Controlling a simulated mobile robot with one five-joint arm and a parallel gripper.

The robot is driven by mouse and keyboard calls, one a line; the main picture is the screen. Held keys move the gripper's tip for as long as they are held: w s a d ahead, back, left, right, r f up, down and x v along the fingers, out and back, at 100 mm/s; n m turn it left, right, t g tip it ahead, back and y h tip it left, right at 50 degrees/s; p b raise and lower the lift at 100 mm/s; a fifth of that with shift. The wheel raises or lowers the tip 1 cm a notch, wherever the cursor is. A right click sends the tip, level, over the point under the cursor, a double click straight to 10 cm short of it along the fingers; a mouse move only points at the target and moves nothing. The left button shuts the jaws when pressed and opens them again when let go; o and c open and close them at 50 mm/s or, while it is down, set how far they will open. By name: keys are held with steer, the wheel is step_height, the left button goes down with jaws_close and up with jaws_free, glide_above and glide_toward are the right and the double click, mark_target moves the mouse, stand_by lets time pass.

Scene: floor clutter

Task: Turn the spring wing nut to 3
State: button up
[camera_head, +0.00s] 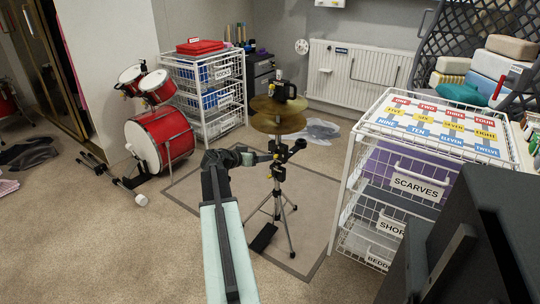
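A drum-kit stand (277,205) with brass cymbals (278,114) stands upright on the grey-bordered mat. Dark clamps with small yellow parts (278,171) sit on its post below the cymbals. The spring wing nut is too small to pick out for certain among these fittings. My gripper (262,157) is at the left side of the post, level with the clamps. Its dark fingers point right, and I cannot tell whether they touch the stand or are open or shut. My pale green arm comes up from the bottom of the view.
A red drum kit (165,138) stands at left. A white wire rack (345,190) with labelled baskets and a number board (434,122) on top stands close at right. Another basket rack (203,135) is behind.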

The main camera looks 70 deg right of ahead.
steer(key=b+x, duration=0.2)
steer(key=x, duration=0.5)
steer(key=shift+s, duration=0.1)
steer(key=c, duration=1.4)
steer(key=shift+s+m+t, duration=0.1)
steer(key=shift+m+t, duration=0.6)
steer(key=shift+m, duration=0.2)
steer(key=o, duration=1.4)
steer(key=shift+r, duration=0.1)
